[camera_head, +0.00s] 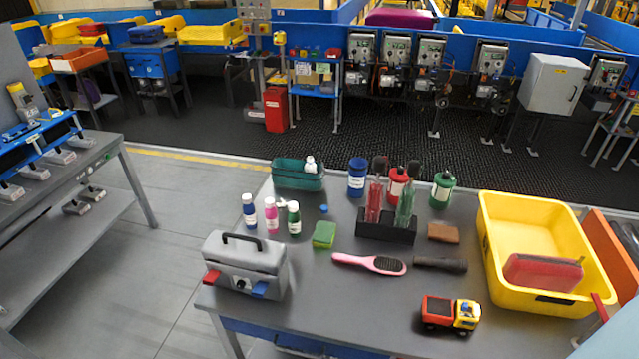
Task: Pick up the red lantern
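A red canister-shaped object with a pale middle band (397,187), which looks like the red lantern, stands upright toward the back of the grey table (330,300). It is partly hidden by the tall red and green bottles in a black rack (386,233) in front of it. A similar blue one (357,178) stands to its left and a green one (442,190) to its right. Neither of my grippers shows in the head view.
A yellow tray (490,225) holding a red pouch (543,272) is at the right. A grey toolbox (245,262), small bottles (271,216) and a teal basket (290,178) are at the left. A pink hairbrush (370,264), dark flashlight (440,264) and toy truck (450,313) lie nearer.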

